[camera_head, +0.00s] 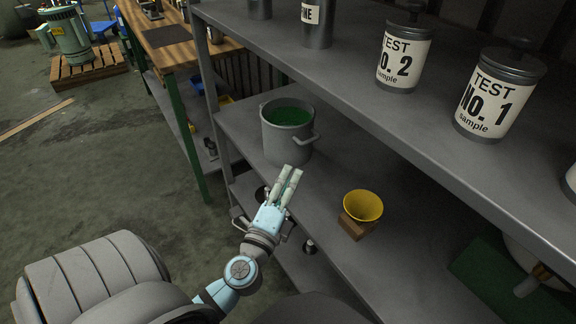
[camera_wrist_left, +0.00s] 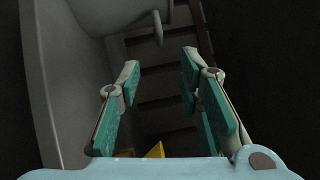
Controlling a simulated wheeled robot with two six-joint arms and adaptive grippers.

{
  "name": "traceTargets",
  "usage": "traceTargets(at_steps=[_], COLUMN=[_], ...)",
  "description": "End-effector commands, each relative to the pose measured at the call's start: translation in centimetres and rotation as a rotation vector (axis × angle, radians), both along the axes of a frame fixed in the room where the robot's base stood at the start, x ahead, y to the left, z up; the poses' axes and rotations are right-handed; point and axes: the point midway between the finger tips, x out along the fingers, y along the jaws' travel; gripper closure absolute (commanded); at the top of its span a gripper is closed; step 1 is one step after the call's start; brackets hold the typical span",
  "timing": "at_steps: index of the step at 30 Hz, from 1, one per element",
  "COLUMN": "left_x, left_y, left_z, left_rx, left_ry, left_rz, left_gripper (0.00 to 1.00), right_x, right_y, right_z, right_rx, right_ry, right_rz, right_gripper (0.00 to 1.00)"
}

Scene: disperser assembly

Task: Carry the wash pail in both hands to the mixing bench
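The wash pail (camera_head: 283,145) is a grey pot with green liquid inside and a side handle (camera_head: 303,139). It stands upright on the lower grey shelf. In the left wrist view part of a grey rounded body, likely the pail (camera_wrist_left: 110,14), shows at the top with a handle (camera_wrist_left: 157,27) hanging from it. My left gripper (camera_head: 291,170) is just in front of the pail. In the wrist view its fingers (camera_wrist_left: 160,62) are apart with nothing between them. My right gripper is not in view.
A yellow funnel on a wooden block (camera_head: 354,226) stands on the shelf to the right of the gripper. The upper shelf (camera_head: 340,64) carries labelled sample cans (camera_head: 499,92). A wooden-topped bench (camera_head: 181,35) with green legs stands behind left. Floor at left (camera_head: 100,160) is clear.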

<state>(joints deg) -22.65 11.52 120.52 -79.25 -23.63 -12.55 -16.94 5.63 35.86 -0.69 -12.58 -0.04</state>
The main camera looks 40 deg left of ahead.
Motion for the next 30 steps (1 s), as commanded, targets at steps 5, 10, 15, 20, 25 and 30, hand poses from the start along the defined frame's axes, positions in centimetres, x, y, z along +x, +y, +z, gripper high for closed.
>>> traceTargets(at_steps=[5, 10, 15, 20, 25, 30], left_x=[0.0, 0.9, 3.5, 6.6, 9.8, 12.3], left_y=[0.0, 0.3, 1.2, 2.2, 3.2, 4.1], left_z=[0.0, 0.1, 0.6, 0.9, 1.2, 1.4], left_rx=[-0.004, -0.004, -0.005, -0.004, -0.005, -0.007], left_ry=[0.001, 0.000, -0.001, -0.001, 0.000, 0.000], left_rz=[0.001, 0.001, 0.002, 0.002, 0.002, 0.003], left_gripper=[0.67, 0.67, 0.67, 0.67, 0.67, 0.67], right_x=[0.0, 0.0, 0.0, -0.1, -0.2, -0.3], right_y=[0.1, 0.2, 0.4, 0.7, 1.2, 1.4], right_z=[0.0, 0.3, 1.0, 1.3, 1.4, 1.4], right_rx=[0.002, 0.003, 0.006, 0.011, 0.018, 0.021], right_ry=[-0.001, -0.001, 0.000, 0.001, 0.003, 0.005], right_rz=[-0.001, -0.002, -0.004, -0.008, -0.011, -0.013], right_gripper=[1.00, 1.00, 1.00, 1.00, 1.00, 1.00])
